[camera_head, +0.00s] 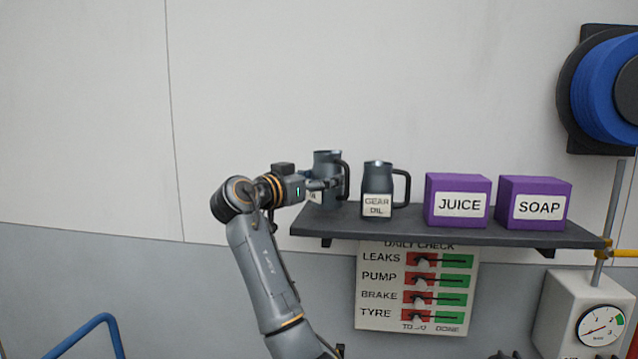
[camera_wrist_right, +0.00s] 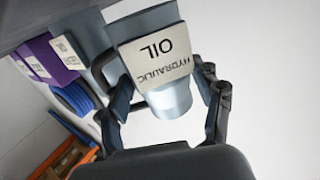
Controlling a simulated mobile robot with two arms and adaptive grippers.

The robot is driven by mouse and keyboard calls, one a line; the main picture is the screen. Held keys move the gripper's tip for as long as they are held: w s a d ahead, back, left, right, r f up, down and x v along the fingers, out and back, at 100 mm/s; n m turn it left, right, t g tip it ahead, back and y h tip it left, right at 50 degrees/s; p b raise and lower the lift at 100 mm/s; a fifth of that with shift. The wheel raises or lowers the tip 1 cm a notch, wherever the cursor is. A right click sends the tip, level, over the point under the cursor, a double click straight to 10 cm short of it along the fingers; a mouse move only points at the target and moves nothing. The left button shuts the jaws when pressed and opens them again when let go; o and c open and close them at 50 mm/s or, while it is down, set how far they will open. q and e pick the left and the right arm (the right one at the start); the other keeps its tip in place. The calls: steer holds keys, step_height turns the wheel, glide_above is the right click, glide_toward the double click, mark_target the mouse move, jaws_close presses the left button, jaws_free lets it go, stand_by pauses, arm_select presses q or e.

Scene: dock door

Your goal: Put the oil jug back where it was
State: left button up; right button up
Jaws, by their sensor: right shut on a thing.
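The hydraulic oil jug (camera_head: 327,160) is grey with a dark handle on its right and stands upright at the left end of the shelf (camera_head: 450,222). My right gripper (camera_head: 322,185) reaches it from the left and is shut on it. In the right wrist view, the jug (camera_wrist_right: 168,98) appears upside down between the two fingers (camera_wrist_right: 168,95), its label reading HYDRAULIC OIL. Its base is at or just above the shelf; I cannot tell whether it touches. The gear oil jug (camera_head: 377,180) stands just right of it. My left gripper is not in view.
Purple JUICE (camera_head: 458,186) and SOAP (camera_head: 535,188) boxes stand further right on the shelf. A daily check board (camera_head: 415,325) hangs below. A blue reel (camera_head: 605,88) is at upper right, and a gauge box (camera_head: 565,290) at lower right. The wall on the left is clear.

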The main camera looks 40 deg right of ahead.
steer(key=shift+f, duration=1)
steer(key=shift+f, duration=0.1)
steer(key=o, duration=1.4)
steer(key=shift+c, duration=0.2)
steer(key=shift+r, duration=0.25)
steer(key=s+a+b, duration=0.1)
steer(key=a+b, duration=0.3)
steer(key=a, duration=0.8)
steer(key=shift+s+f, duration=0.15)
steer(key=shift+s, duration=0.25)
